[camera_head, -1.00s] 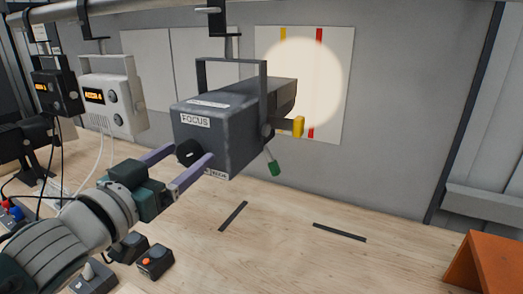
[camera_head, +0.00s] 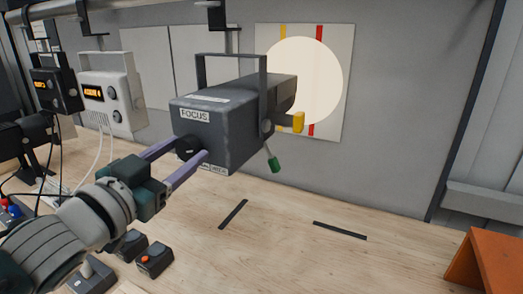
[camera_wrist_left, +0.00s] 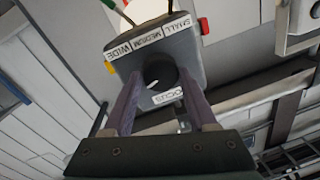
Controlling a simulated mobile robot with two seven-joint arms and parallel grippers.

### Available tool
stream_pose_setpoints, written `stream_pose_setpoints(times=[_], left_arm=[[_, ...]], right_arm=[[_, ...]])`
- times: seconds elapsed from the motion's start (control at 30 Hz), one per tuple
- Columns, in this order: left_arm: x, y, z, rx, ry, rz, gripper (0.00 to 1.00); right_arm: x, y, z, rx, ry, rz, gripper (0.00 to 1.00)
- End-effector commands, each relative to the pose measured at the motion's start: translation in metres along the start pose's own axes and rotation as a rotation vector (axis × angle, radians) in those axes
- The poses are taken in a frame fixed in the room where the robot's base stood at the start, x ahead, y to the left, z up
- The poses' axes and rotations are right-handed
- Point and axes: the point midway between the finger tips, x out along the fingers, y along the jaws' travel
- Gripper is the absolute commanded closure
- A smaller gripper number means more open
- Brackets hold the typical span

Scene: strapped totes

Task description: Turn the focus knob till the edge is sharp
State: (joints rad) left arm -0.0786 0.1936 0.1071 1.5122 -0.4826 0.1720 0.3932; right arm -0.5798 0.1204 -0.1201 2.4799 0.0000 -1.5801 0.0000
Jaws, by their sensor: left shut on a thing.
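The dark grey spotlight (camera_head: 235,125) hangs from the rail by a bracket, with a FOCUS label (camera_head: 195,115) on its near end. Its black focus knob (camera_head: 185,147) is below that label; it also shows in the left wrist view (camera_wrist_left: 160,73). My left gripper (camera_head: 182,158) comes in from the left with its two purple fingers on either side of the knob, shut on it. The light spot (camera_head: 305,80) on the white panel is round with a crisp edge and covers parts of the yellow and red stripes. My right gripper is not in view.
A white unit (camera_head: 114,95) with an amber display hangs at left. Small boxes (camera_head: 155,260) with buttons stand on the wooden table (camera_head: 330,265). An orange object (camera_head: 490,265) is at lower right.

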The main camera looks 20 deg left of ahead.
Motion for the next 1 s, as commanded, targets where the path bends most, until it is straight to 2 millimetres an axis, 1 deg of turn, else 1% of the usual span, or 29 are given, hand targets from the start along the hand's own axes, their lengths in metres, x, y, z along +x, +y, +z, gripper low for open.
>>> stream_pose_setpoints(times=[0.03,0.17,0.43,0.47,0.7,1.0], left_arm=[[0.0000,0.0007,0.0022,0.047,0.007,0.000,0.98],[0.0000,0.0005,0.0007,0.127,0.014,-0.001,0.98],[0.0000,0.0002,-0.0003,0.134,0.014,-0.001,0.98],[0.0000,0.0002,-0.0003,0.134,0.014,-0.001,0.40],[0.0000,0.0002,0.0000,0.133,0.013,-0.001,0.13],[-0.0022,0.0004,0.0008,0.132,0.012,-0.001,0.12]], right_arm=[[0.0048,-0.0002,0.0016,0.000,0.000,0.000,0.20],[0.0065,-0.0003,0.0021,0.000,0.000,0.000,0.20],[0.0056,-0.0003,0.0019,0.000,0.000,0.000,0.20],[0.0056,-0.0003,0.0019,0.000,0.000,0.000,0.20],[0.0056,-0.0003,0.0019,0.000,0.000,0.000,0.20],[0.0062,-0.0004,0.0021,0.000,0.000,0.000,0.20]])
